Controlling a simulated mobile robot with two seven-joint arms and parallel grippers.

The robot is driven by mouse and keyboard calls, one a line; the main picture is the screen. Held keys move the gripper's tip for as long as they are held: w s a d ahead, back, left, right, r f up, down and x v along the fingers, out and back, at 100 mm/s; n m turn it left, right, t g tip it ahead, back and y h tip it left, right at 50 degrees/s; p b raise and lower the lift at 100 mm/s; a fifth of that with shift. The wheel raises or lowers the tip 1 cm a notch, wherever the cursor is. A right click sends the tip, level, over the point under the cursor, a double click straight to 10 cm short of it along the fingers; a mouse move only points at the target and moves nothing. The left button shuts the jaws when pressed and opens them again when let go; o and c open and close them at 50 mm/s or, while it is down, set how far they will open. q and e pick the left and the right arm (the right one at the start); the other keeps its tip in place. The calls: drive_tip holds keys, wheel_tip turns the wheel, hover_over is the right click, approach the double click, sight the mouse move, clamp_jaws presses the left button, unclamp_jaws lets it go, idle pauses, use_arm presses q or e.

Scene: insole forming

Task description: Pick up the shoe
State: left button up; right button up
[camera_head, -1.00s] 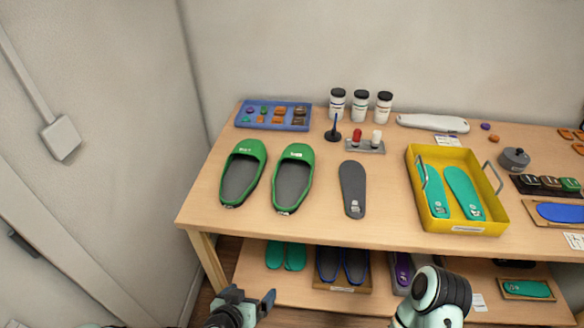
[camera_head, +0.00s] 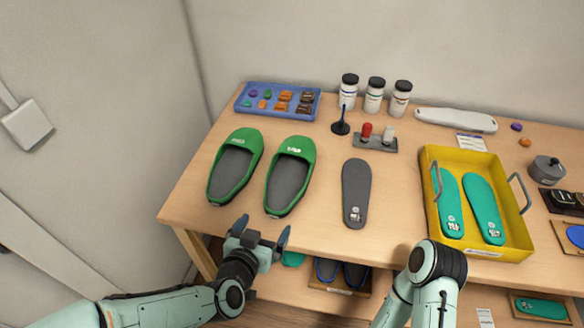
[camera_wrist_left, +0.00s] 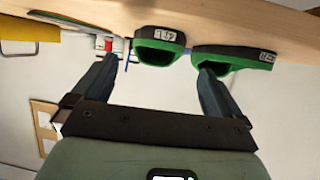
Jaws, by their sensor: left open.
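Two green shoes with dark grey insides lie side by side on the table, the left shoe (camera_head: 235,166) and the right shoe (camera_head: 290,177). My left gripper (camera_head: 263,231) is open and empty at the table's front edge, just in front of the shoes and apart from them. In the left wrist view the open fingers (camera_wrist_left: 158,82) point toward the table, and the heels of both shoes show beyond them, one shoe (camera_wrist_left: 160,45) between the fingers and the other (camera_wrist_left: 232,60) by the right finger. My right arm shows at the bottom, but its gripper is out of view.
A grey insole (camera_head: 355,190) lies right of the shoes. A yellow tray (camera_head: 516,226) with teal insoles stands further right. A blue tray (camera_head: 248,101), several white jars and a small stand (camera_head: 384,144) are behind. A lower shelf (camera_head: 290,284) holds more footwear.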

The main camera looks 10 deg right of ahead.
sight(273, 211)
use_arm(q)
drive_tip(key=x, duration=0.3)
drive_tip(key=shift+a+f+x, duration=0.1)
drive_tip(key=shift+f+x, duration=0.05)
drive_tip(key=shift+x, duration=1.2)
drive_tip(key=shift+a+f+x, duration=0.1)
drive_tip(key=shift+a+x, duration=0.05)
drive_tip(key=shift+x, duration=1.15)
drive_tip(key=c, duration=1.5)
drive_tip(key=shift+r, duration=0.1)
